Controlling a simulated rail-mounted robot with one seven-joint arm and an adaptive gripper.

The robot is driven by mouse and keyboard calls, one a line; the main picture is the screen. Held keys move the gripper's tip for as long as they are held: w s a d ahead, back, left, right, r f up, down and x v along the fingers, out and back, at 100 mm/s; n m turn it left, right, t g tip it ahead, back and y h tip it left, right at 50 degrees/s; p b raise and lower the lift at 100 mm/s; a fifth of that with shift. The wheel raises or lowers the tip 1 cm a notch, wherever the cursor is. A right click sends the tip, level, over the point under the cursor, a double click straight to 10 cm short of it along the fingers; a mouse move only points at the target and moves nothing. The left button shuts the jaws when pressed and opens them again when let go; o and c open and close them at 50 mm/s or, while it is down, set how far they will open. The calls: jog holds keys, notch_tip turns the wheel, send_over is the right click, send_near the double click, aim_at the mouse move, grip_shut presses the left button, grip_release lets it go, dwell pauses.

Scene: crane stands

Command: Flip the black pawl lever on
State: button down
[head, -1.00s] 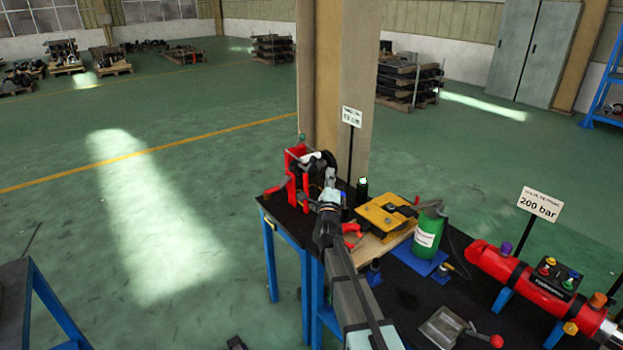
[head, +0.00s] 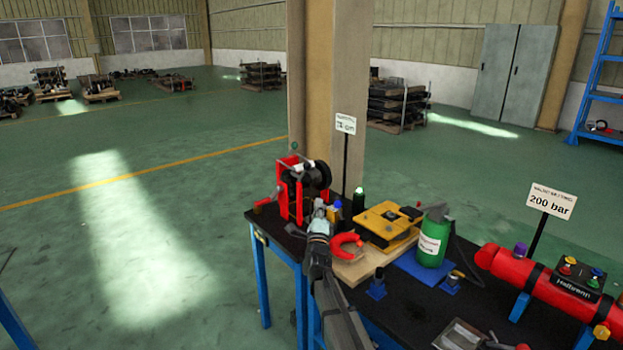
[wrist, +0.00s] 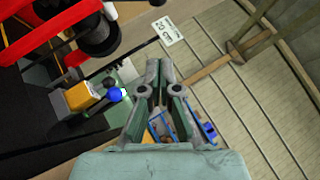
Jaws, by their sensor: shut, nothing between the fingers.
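The red hand winch (head: 290,196) stands at the far left corner of the bench, with a black drum (head: 319,174) on its right side. In the wrist view the winch's red frame (wrist: 50,32) and black round parts (wrist: 97,36) fill the upper left. I cannot clearly pick out the black pawl lever in either view. My gripper (head: 318,203) is just in front and right of the winch. In the wrist view my gripper (wrist: 160,64) has its fingertips together, empty, right of the winch parts and apart from them.
A sign on a post (head: 345,125) stands behind the winch, before a column (head: 338,80). Open floor lies left.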

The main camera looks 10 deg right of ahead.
aim_at(304, 173)
jog(key=shift+w, duration=0.1)
jog(key=a+p+x, duration=0.2)
jog(key=p+x, duration=0.3)
jog(key=x, duration=0.7)
jog(key=shift+w+a+r, duration=0.3)
jog(key=shift+w+r, duration=0.15)
jog(key=shift+r, duration=0.1)
jog(key=shift+d+r, duration=0.15)
jog(key=shift+r, duration=0.05)
